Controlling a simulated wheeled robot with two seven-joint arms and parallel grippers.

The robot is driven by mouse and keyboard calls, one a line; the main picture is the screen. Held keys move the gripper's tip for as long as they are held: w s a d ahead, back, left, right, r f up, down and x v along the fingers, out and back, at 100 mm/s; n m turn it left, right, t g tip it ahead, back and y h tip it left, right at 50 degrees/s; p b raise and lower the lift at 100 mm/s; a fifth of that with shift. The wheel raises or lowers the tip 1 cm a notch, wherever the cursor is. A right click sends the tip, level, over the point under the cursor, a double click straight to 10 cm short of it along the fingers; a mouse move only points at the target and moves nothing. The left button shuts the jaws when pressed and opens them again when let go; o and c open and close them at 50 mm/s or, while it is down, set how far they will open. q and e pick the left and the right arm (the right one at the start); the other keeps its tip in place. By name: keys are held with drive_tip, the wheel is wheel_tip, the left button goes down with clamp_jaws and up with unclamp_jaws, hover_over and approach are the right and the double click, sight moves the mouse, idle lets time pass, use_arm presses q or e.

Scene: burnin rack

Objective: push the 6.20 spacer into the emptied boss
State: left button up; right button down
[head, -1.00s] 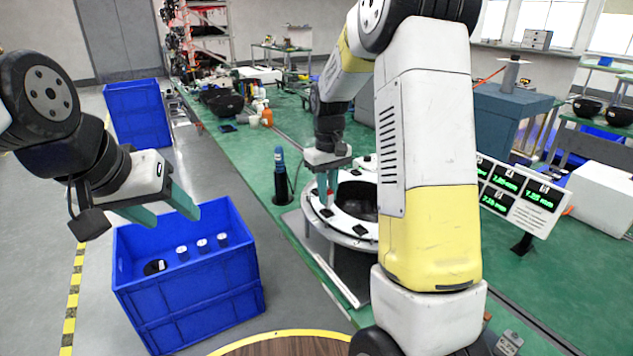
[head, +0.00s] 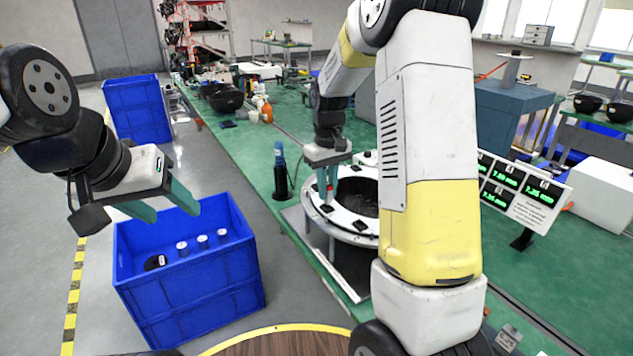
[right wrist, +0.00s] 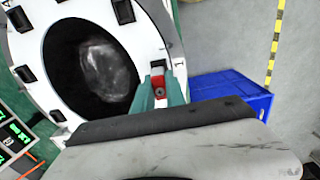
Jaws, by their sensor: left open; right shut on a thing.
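My right gripper (head: 329,192) points down at the near left rim of a white ring fixture (head: 343,229) with dark pads around it. My left gripper (head: 170,208) is open and empty above a blue crate (head: 190,293).
Three white-topped cylinders and a dark round item sit in the blue crate. A display board (head: 522,190) with green readings stands right of the ring. A dark post with a blue top (head: 280,165) stands left of the ring on the green bench. My right arm hides part of the ring.

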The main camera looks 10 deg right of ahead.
drive_tip(key=shift+f, duration=1.15)
idle(0.4)
drive_tip(key=c, duration=1.3)
unclamp_jaws()
wheel_tip(320, 180, up, 8)
drive_tip(key=shift+f, duration=0.25)
drive_tip(key=shift+r, duration=0.15)
